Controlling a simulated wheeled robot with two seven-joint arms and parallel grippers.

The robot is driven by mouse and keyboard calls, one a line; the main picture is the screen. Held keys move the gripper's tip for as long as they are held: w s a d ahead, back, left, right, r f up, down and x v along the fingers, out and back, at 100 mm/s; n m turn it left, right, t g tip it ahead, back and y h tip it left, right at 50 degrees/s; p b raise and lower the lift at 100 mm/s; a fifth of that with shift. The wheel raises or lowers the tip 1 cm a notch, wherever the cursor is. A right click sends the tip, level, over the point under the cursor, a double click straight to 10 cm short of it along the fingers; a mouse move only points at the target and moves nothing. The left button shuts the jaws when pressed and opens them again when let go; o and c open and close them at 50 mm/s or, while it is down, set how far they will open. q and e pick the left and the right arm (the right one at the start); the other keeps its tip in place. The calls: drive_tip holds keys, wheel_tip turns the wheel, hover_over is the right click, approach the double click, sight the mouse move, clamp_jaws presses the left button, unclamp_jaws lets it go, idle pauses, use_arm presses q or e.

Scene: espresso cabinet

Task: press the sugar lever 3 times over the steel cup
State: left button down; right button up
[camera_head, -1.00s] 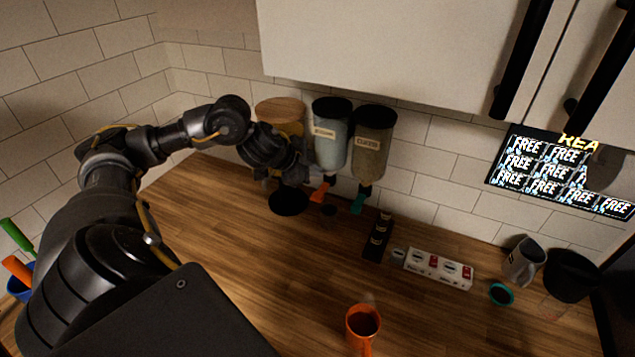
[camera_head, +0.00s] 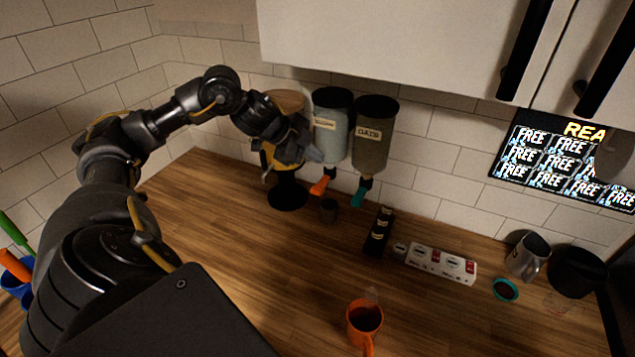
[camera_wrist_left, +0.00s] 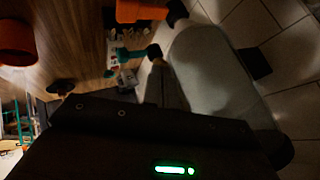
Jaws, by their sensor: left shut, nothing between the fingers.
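Two dispensers hang under the cabinet: a pale-filled one (camera_head: 331,128) with an orange lever (camera_head: 320,186), and a darker one (camera_head: 374,135) with a teal lever (camera_head: 360,193). Their labels are too small to read surely. A small dark cup (camera_head: 328,210) stands under the orange lever; I cannot tell if it is steel. My left gripper (camera_head: 312,154) is shut and empty beside the pale dispenser, above its lever. The wrist view shows the fingertips (camera_wrist_left: 162,84) by the dispenser body (camera_wrist_left: 210,75), with the orange lever (camera_wrist_left: 140,10) at the top. My right gripper is not in view.
An orange mug (camera_head: 364,320) stands at the counter front. A dark rack (camera_head: 378,235), a white switch panel (camera_head: 440,263) and a metal pitcher (camera_head: 528,256) stand to the right. The cabinet (camera_head: 390,45) overhangs the dispensers. The counter's left middle is clear.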

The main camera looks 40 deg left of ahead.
sight(313, 188)
use_arm(q)
drive_tip(key=r+m+h, duration=0.1)
drive_tip(key=r+m+h+b, duration=0.1)
drive_tip(key=shift+s+r+m+g, duration=0.1)
drive_tip(key=shift+s+m+g, duration=0.2)
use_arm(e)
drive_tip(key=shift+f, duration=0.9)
